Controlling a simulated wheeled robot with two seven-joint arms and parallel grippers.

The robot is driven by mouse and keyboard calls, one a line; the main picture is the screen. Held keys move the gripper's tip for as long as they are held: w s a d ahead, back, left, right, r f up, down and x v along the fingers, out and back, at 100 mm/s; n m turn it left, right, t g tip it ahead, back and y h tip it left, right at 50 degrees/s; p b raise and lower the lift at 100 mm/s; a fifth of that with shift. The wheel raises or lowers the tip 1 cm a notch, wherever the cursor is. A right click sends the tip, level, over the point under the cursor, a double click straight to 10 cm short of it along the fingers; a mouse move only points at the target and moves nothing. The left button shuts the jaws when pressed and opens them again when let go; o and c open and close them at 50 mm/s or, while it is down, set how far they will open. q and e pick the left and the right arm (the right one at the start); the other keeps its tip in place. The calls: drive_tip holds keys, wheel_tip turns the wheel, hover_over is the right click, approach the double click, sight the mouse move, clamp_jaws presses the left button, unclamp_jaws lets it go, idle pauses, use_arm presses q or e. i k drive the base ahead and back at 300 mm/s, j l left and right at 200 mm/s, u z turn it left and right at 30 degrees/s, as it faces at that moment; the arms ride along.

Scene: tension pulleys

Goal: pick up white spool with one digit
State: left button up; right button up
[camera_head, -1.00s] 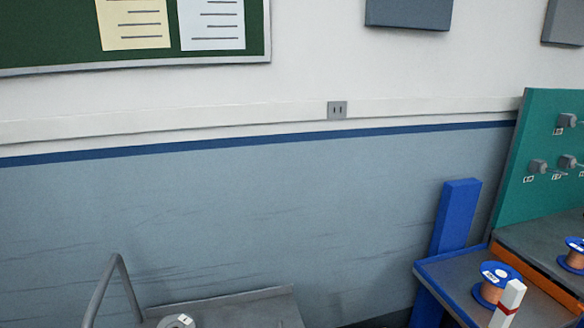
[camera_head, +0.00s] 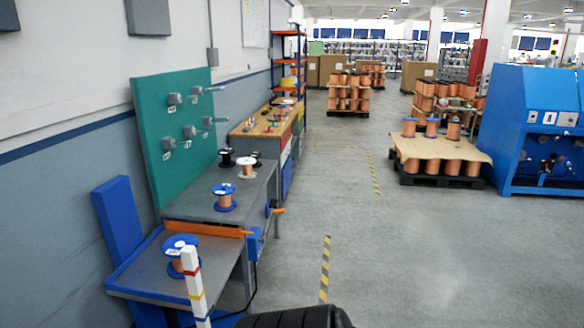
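A small spool with white flanges (camera_head: 247,162) stands on the grey workbench (camera_head: 199,207), right of two black spools (camera_head: 227,157). It is too small here to read any digits on it. A blue-flanged spool with copper wire (camera_head: 223,198) stands nearer on the same bench. Another blue-flanged spool (camera_head: 181,254) with a white label stands on the lower, blue-edged table (camera_head: 135,282); its label is not readable. Neither of my grippers is in view.
A green panel (camera_head: 178,135) with grey knobs stands behind the bench. A white post with coloured bands (camera_head: 194,287) rises at the near table. Pallets of copper spools (camera_head: 440,152) and a blue machine (camera_head: 535,125) stand right. The grey floor between is clear.

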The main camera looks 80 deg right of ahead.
sight(246, 163)
drive_tip(key=z, duration=2.45)
drive_tip(key=i+l, duration=0.2)
drive_tip(key=i, duration=0.3)
drive_tip(key=i+l+u, duration=0.1)
drive_tip(key=i, duration=0.45)
drive_tip(key=i+l, duration=0.3)
drive_tip(key=i, duration=0.2)
drive_tip(key=i+l+u, duration=0.1)
drive_tip(key=i, duration=0.4)
drive_tip(key=i+l, duration=0.35)
drive_tip(key=i, duration=0.15)
drive_tip(key=i+l+u, duration=0.15)
drive_tip(key=i, duration=0.35)
drive_tip(key=l+u, duration=0.15)
drive_tip(key=u, duration=3.8)
